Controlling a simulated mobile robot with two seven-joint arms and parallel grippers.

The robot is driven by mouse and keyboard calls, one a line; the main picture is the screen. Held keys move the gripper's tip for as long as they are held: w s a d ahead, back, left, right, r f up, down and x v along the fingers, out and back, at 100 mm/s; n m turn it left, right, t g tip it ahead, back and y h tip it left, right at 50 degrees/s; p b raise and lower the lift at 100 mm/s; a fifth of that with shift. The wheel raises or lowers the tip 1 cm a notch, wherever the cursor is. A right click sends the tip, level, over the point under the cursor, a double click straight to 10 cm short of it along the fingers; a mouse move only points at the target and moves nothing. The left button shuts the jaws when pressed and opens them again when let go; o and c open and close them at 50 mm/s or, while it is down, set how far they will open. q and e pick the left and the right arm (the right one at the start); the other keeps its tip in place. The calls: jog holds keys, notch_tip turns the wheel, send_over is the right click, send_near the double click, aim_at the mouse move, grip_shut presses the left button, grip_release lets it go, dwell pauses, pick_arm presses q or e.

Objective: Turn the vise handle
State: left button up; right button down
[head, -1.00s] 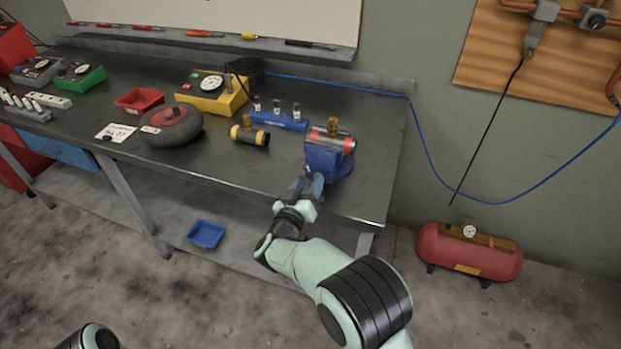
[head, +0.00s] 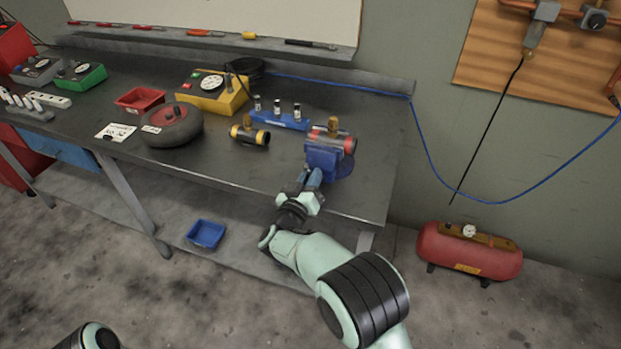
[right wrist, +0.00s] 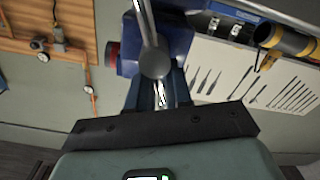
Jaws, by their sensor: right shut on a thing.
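The blue vise (head: 325,160) stands at the front right edge of the workbench, with a red-banded cylinder with a brass fitting (head: 345,142) in its jaws. My right gripper (head: 310,180) is at the vise's front. In the right wrist view the vise body (right wrist: 178,38) is just ahead of the blue fingers (right wrist: 160,92). The steel vise handle (right wrist: 147,25) runs down to a round ball (right wrist: 153,62) in front of the fingers. The fingers are shut on the handle, whose gripped part is mostly hidden. My left gripper is out of view.
A black and yellow cylinder (head: 249,135) and a blue stand with several small parts (head: 280,120) sit left of the vise. A wheel (head: 172,126) and yellow gauge box (head: 212,93) are farther left. A red compressor tank (head: 468,252) stands on the floor at right.

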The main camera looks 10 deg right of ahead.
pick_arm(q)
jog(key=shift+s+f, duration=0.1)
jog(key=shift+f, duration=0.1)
pick_arm(e)
jog(key=shift+s+d+f, duration=0.1)
jog(key=shift+f, duration=0.3)
